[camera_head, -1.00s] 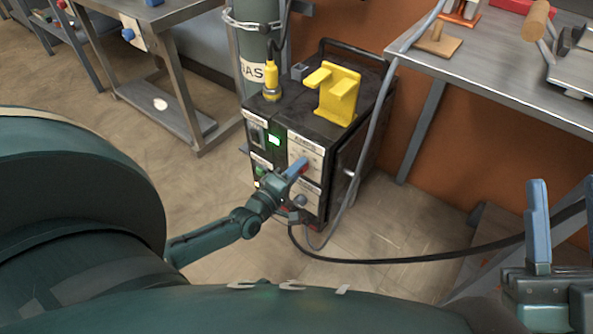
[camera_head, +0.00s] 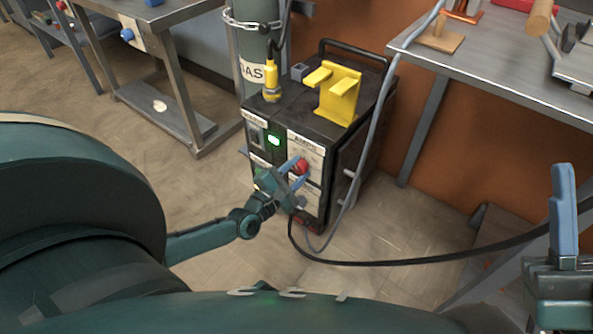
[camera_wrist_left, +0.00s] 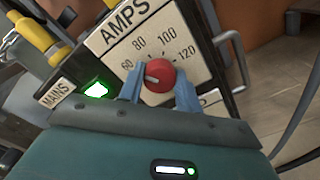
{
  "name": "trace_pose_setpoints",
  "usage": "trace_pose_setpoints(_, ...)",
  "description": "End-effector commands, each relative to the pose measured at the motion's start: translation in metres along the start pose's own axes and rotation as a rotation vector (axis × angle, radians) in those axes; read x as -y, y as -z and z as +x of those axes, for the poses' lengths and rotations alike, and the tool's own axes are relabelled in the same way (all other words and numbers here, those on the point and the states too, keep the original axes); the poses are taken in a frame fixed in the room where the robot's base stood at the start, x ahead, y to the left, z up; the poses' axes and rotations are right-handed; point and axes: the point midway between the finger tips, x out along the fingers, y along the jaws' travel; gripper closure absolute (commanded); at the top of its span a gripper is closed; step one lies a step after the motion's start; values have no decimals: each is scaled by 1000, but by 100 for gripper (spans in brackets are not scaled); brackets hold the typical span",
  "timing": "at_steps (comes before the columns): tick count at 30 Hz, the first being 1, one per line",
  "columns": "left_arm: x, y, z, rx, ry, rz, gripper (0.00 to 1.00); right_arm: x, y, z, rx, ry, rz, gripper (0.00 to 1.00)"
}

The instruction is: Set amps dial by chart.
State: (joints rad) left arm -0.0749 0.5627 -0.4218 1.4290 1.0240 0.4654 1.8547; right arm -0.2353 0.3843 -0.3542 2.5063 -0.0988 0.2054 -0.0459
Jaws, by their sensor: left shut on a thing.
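The amps dial is a round red knob (camera_head: 301,167) on the front panel of a black welding machine (camera_head: 318,128). It also shows in the left wrist view (camera_wrist_left: 160,75), on a pale AMPS plate (camera_wrist_left: 152,50) marked 60, 80, 100 and 120. Its white pointer mark faces left, near the 60 side. My left gripper (camera_head: 297,175) is shut on the knob, one blue finger on each side. My right gripper (camera_head: 564,225) is at the right edge, partly cut off, away from the machine. I cannot make out a chart.
A green MAINS light (camera_wrist_left: 96,90) glows beside the plate. A yellow bracket (camera_head: 338,95) stands on the machine, with a gas cylinder (camera_head: 256,45) behind. A black cable (camera_head: 400,261) crosses the floor. A metal workbench (camera_head: 480,75) stands at right.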

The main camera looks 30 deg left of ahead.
Motion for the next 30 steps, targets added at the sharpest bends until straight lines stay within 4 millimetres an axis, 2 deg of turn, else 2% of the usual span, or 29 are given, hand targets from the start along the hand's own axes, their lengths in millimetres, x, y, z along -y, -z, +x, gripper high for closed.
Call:
trace_pose_setpoints(21, 0, 0, -1, 0, 2, -675, 89, 1, 0, 0, 2, 2, 3, 64)
trace_pose_setpoints(30, 0, 1, -1, -1, 2, -897, 89, 1, 0, 0, 3, 2, 4, 64)
